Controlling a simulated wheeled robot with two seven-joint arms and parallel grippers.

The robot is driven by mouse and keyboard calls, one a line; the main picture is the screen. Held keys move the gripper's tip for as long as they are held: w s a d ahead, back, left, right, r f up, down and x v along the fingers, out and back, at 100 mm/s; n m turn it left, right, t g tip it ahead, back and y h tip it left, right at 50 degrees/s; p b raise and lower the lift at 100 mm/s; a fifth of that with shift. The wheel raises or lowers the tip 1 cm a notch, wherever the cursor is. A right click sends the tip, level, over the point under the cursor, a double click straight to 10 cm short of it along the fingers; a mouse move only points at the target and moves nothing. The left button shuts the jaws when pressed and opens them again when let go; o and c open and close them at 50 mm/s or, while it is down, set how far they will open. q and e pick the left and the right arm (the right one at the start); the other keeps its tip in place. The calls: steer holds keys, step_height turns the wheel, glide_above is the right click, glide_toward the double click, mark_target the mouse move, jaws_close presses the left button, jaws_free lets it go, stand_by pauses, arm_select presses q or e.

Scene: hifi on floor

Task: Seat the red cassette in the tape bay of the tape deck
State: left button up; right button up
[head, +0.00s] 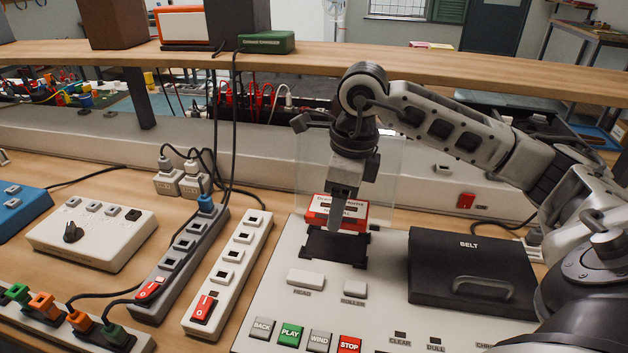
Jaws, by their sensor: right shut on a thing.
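The red cassette (322,205) with a pale label is upright just above and behind the black tape bay (335,247) of the tape deck (268,290). My right gripper (342,215) points down and is shut on the cassette; its finger covers part of the cassette's front. I cannot tell whether the cassette's lower edge touches the bay. A clear lid (385,185) stands up behind the bay. My left gripper is not in view.
A black BELT cover (460,290) with a handle lies right of the bay. White (228,275) and grey (178,262) power strips and a beige switch box (95,232) are on the left. A wooden shelf (440,68) runs across behind my right arm.

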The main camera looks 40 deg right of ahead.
mark_target(335, 246)
steer(key=shift+f, duration=0.2)
steer(key=shift+s+f+b, duration=0.15)
steer(key=shift+f+b, duration=0.45)
steer(key=shift+b, duration=0.05)
step_height(335, 246, down, 3)
steer(key=shift+r+b, duration=0.1)
steer(key=shift+b, duration=1)
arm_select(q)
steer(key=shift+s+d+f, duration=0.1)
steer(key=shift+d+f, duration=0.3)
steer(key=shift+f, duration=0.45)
arm_select(e)
steer(key=shift+f, duration=0.3)
arm_select(q)
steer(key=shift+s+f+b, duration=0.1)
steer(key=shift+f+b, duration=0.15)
steer(key=shift+b, duration=0.05)
arm_select(e)
steer(key=shift+f, duration=0.1)
